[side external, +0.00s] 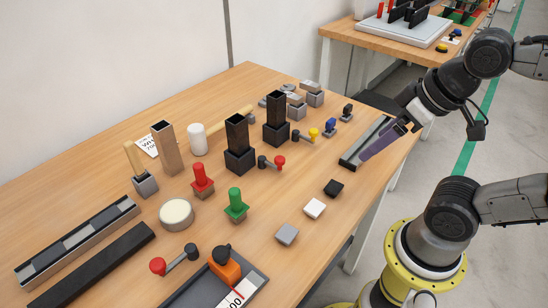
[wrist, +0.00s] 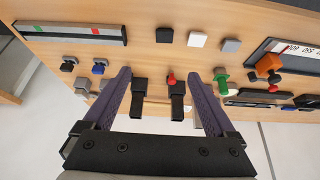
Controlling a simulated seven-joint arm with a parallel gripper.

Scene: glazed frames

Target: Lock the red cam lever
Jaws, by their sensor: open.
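Several red-topped parts stand on the wooden table. In the side external view, one lever with a red ball knob (side external: 157,265) lies low at the front left, its arm running to a dark pivot. Another red-knobbed lever (side external: 278,162) sits near the black square towers. A red upright handle (side external: 200,176) stands on a red base. I cannot tell which is the cam lever. In the wrist view a red part (wrist: 171,77) shows between my fingers, beyond the towers. My gripper (side external: 362,158) is open and empty over the table's right edge, apart from all of these; its purple fingers (wrist: 157,74) are spread.
A green handle (side external: 236,205), two black towers (side external: 239,140) and a yellow-knobbed lever (side external: 313,134) crowd the middle. A long dark tray (side external: 350,158) lies under my gripper. Black, white and grey blocks (side external: 287,235) line the right side, with bare wood between them.

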